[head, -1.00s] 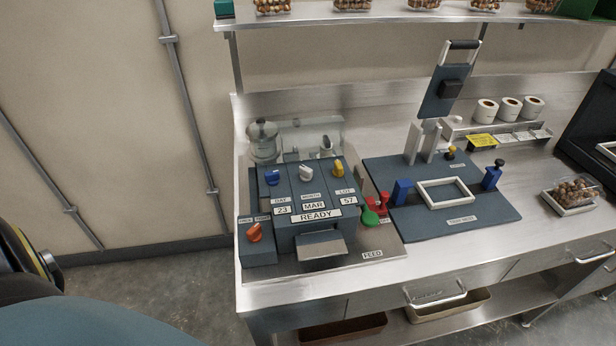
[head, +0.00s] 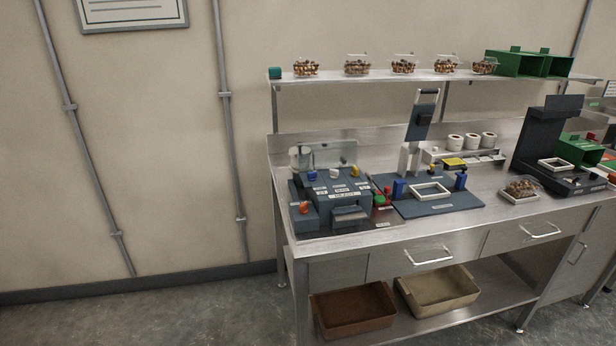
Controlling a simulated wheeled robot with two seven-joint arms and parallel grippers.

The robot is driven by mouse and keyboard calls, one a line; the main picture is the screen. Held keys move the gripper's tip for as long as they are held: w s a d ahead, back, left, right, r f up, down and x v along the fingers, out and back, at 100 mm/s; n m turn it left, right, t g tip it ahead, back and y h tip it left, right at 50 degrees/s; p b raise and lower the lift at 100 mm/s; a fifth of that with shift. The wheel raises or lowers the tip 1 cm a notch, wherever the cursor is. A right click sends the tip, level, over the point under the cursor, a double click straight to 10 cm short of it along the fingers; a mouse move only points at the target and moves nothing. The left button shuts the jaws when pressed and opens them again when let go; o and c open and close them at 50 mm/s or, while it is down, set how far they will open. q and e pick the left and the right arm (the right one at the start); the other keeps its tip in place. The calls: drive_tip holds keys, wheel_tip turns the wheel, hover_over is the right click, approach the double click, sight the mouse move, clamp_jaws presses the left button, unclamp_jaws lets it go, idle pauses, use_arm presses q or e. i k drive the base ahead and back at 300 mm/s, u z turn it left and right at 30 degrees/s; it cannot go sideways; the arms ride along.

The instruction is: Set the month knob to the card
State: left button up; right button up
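The blue-grey label machine (head: 350,197) stands at the left end of the steel bench. On its top are a blue knob (head: 312,176), a white month knob (head: 334,174) in the middle and a yellow knob (head: 355,171). An orange-red knob (head: 304,207) is on its left side block. The small display text is too small to read now. The yellow card (head: 453,162) lies on the small rack behind the press; its writing cannot be read. Neither of my grippers is in view.
A press with a white frame (head: 430,190) and raised lever (head: 423,115) stands right of the machine. A shelf (head: 400,76) with several clamshells hangs above. Brown (head: 353,309) and tan (head: 438,288) bins sit below. The floor at left is clear.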

sight(334, 173)
drive_tip(key=u, duration=0.55)
drive_tip(key=i, duration=0.5)
drive_tip(key=u, duration=0.35)
